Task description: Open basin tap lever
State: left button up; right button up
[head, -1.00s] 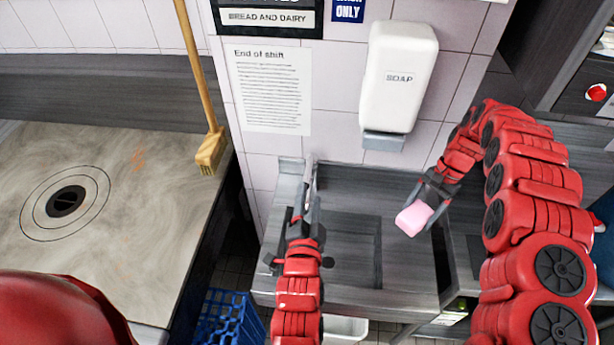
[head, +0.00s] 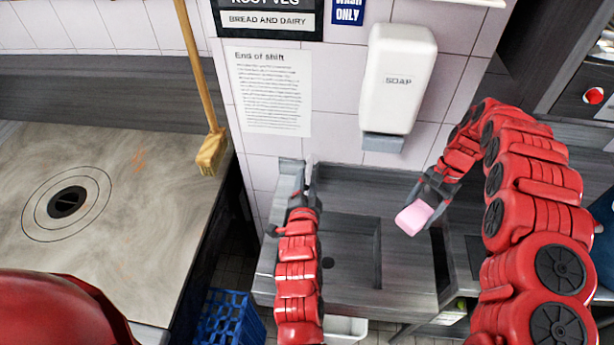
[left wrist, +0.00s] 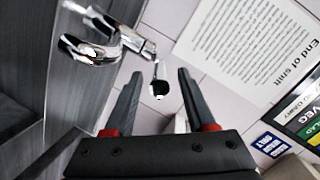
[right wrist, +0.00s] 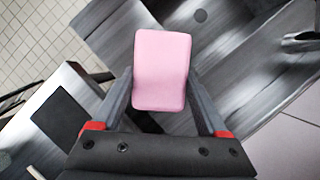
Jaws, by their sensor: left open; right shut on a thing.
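The chrome tap (left wrist: 125,38) fills the upper left of the left wrist view. Its lever (left wrist: 158,90), a thin stem with a dark, shiny knob at the end, shows between the fingers of my left gripper (left wrist: 161,73). The gripper is open, and I cannot tell if it touches the lever. In the head view my left gripper (head: 301,193) is at the back left of the grey basin (head: 352,235) and mostly hides the tap. My right gripper (head: 433,187) is shut on a pink block (head: 413,217) above the basin's right side; the block also shows in the right wrist view (right wrist: 162,70).
A white soap dispenser (head: 398,80) hangs on the tiled wall above the basin. A paper notice (head: 268,90) is left of it. A wooden-handled brush (head: 210,150) stands by the left worktop (head: 130,220). A blue crate (head: 228,318) is below, left of the basin.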

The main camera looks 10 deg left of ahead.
pick_arm(q)
jog(key=shift+x, duration=0.85)
grip_shut()
dwell(0.9)
